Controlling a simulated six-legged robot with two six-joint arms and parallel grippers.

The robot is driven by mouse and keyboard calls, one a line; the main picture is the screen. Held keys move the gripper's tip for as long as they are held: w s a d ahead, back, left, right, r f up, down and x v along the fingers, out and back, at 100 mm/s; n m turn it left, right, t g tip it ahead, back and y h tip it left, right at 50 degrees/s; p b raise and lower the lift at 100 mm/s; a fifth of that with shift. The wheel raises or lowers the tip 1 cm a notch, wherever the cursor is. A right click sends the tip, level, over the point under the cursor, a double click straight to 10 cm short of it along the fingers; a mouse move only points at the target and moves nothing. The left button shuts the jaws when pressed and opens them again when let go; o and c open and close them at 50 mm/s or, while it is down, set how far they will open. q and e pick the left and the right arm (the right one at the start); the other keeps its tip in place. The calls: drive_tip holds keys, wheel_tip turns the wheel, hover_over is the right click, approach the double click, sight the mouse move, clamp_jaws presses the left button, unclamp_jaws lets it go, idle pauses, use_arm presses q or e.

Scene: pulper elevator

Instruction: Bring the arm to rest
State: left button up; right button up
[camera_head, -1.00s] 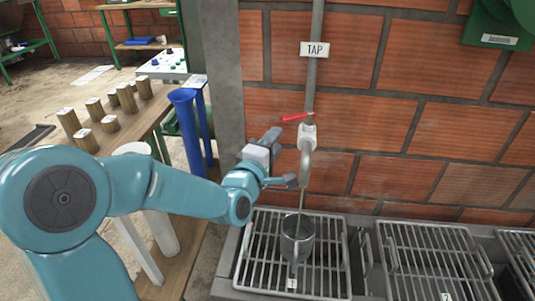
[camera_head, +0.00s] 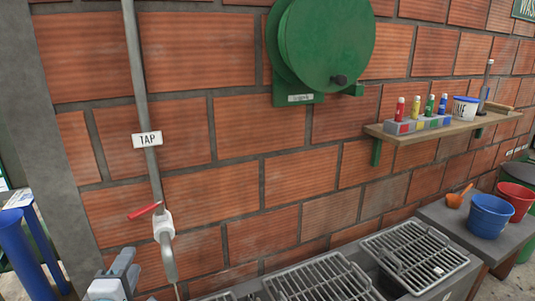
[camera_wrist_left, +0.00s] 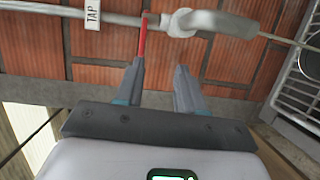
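My left gripper (camera_head: 122,276) is at the lower left of the head view, below the tap (camera_head: 163,226) and its red lever (camera_head: 145,212). In the left wrist view the two fingers of my left gripper (camera_wrist_left: 160,78) are apart with nothing between them. The red lever (camera_wrist_left: 142,42) shows just beyond the tip of one finger; I cannot tell whether they touch. The grey tap (camera_wrist_left: 200,22) lies past the fingertips. A thin stream (camera_wrist_left: 292,42) leaves its spout. My right gripper is not in view.
Metal grates (camera_head: 318,280) lie along the brick wall (camera_head: 240,170). A green wheel housing (camera_head: 325,45) and a wooden shelf (camera_head: 440,128) with small bottles are on the wall. Blue (camera_head: 490,214) and red (camera_head: 517,198) buckets stand at the right. A blue pipe (camera_head: 25,250) is at the left.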

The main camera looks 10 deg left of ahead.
use_arm(q)
drive_tip(key=s+d+f+m+g+h, duration=0.1)
drive_tip(key=d+f+m+g+h, duration=0.3)
drive_tip(key=f, duration=0.6)
drive_tip(key=s+d+f+g, duration=0.2)
drive_tip(key=d+f, duration=0.4)
drive_tip(key=f, duration=0.4)
drive_tip(key=s+d+f+m+g+h, duration=0.1)
drive_tip(key=d+f+m+g+h, duration=0.2)
drive_tip(key=f, duration=0.7)
drive_tip(key=s+d+f+m+g+h, duration=0.1)
drive_tip(key=s+d+f+m+g, duration=0.4)
drive_tip(key=s, duration=0.3)
drive_tip(key=s+d+f+m+g, duration=0.35)
drive_tip(key=s+f+m, duration=0.2)
drive_tip(key=s, duration=0.25)
wheel_tip(320, 180, up, 13)
drive_tip(key=m+p, duration=0.1)
drive_tip(key=p, duration=1.1)
drive_tip(key=shift+w+f+t, duration=0.15)
drive_tip(key=shift+t, duration=0.3)
drive_tip(key=shift+d, duration=0.1)
idle(1.1)
